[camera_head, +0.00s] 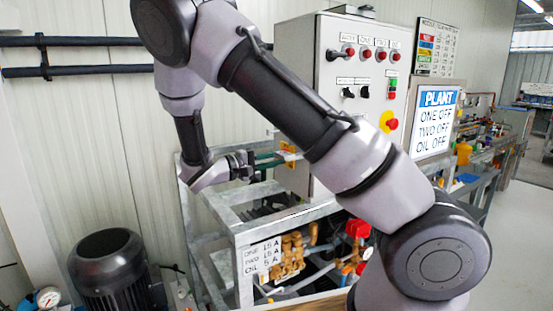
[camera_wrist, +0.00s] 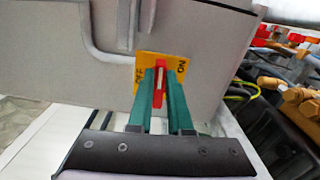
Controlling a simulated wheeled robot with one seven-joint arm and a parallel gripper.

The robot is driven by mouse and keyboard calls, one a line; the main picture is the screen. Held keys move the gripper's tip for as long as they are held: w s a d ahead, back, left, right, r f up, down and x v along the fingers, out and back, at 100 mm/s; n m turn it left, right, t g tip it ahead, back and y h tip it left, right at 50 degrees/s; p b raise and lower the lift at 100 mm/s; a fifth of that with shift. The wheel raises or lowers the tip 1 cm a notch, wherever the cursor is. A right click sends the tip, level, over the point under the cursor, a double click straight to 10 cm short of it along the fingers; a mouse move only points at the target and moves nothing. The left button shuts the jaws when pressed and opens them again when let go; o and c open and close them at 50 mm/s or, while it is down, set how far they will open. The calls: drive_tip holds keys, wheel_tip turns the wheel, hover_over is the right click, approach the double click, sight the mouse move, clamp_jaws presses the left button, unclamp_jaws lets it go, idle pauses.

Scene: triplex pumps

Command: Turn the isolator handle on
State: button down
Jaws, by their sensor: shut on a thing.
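The isolator is a red handle (camera_wrist: 158,88) on a yellow plate (camera_wrist: 142,66) on the side wall of the grey control cabinet. The letters "ON" show sideways on the plate's right part in the wrist view. My gripper (camera_wrist: 160,78) has its two green fingers on either side of the red handle and is shut on it. The handle stands upright in the wrist view, in line with the fingers. In the head view my gripper (camera_head: 284,154) reaches the cabinet's left side, where part of the yellow plate (camera_head: 290,172) shows; the handle is hidden there.
The cabinet front (camera_head: 365,75) carries several red lamps and switches. A sign (camera_head: 437,122) reads "PLANT ONE OFF TWO OFF OIL OFF". A metal frame (camera_head: 285,218) with brass valves (camera_head: 290,255) stands below. A black motor (camera_head: 108,270) is at lower left.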

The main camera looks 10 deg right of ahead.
drive_tip(key=shift+f+m, duration=0.1)
drive_tip(key=shift+m, duration=0.5)
drive_tip(key=c, duration=0.8)
unclamp_jaws()
drive_tip(key=shift+c, duration=0.2)
drive_tip(key=v, duration=1.1)
